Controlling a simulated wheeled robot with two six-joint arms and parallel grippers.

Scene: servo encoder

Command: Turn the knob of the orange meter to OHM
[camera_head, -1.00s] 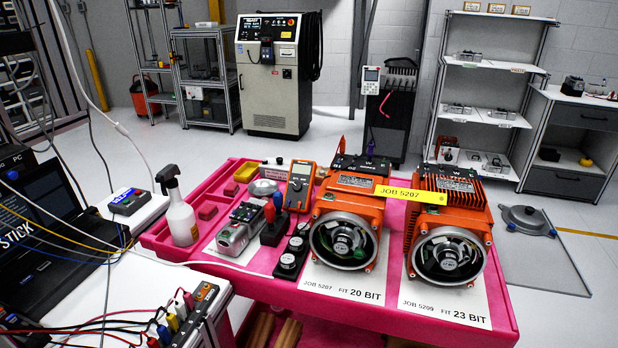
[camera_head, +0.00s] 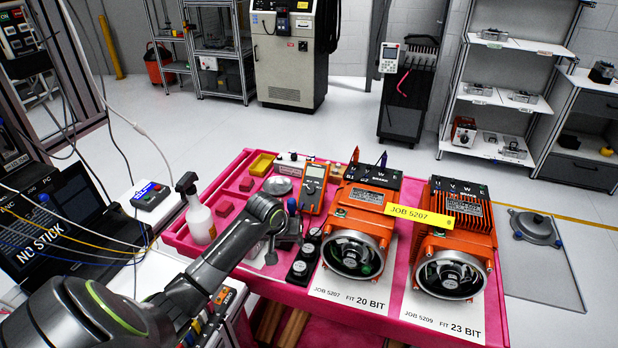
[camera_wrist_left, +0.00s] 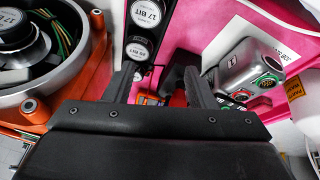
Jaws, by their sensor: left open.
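My left arm reaches in from the left. Its gripper (camera_head: 284,246) is in front of the meter, apart from it, over the area left of the encoder strip. In the left wrist view the two fingers (camera_wrist_left: 158,78) are spread, with no object clearly held between them. My right gripper is in neither view.
Two orange motors (camera_head: 358,225) (camera_head: 453,240) stand right of the meter. The encoder strip (camera_head: 304,257) lies in front of it. A spray bottle (camera_head: 198,212) stands at the left. A grey metal housing (camera_wrist_left: 250,70) shows in the left wrist view.

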